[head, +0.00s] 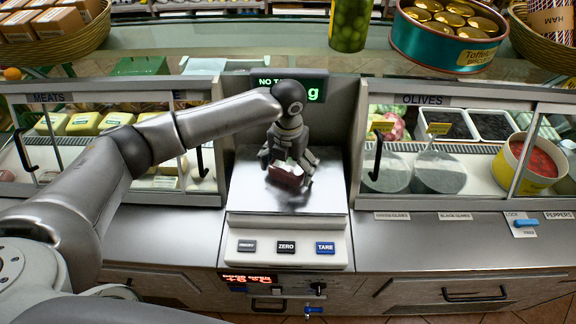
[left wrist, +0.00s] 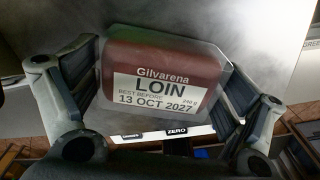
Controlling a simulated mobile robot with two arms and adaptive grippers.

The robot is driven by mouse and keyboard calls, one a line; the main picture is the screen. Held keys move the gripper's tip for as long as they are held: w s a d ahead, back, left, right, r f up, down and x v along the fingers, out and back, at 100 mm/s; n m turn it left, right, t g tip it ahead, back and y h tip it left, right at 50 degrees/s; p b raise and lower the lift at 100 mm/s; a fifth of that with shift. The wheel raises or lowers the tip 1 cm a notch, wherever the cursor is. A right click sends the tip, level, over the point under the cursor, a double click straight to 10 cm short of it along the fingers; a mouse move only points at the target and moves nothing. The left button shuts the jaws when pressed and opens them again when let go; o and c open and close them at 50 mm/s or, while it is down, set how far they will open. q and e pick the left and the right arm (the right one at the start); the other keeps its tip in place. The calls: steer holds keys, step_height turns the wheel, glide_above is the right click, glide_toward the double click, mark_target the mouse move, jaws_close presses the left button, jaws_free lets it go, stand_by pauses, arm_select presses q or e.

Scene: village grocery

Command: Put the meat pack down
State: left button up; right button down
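The meat pack (head: 287,174), a dark red block in clear wrap, is over the steel plate of the counter scale (head: 318,200). In the left wrist view the pack (left wrist: 160,62) shows its white label, reading Gilvarena LOIN, between the two finger pads. My left gripper (head: 287,168) reaches down from above with its fingers against the pack's two sides, shut on it. I cannot tell whether the pack's underside touches the plate. My right gripper is not in view.
The scale has several buttons (head: 286,246) in front and a display (head: 290,86) behind, partly hidden by my arm. Glass cases with meats (head: 85,123) and olives (head: 470,125) flank it. A biscuit tin (head: 447,40) and a green jar (head: 350,25) stand above. Bare counter (head: 420,240) lies right.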

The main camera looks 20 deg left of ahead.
mark_target(288, 165)
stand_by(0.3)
arm_select(q)
steer(key=shift+r, duration=0.5)
step_height(288, 165, up, 11)
steer(key=b, duration=0.3)
steer(key=shift+r, duration=0.2)
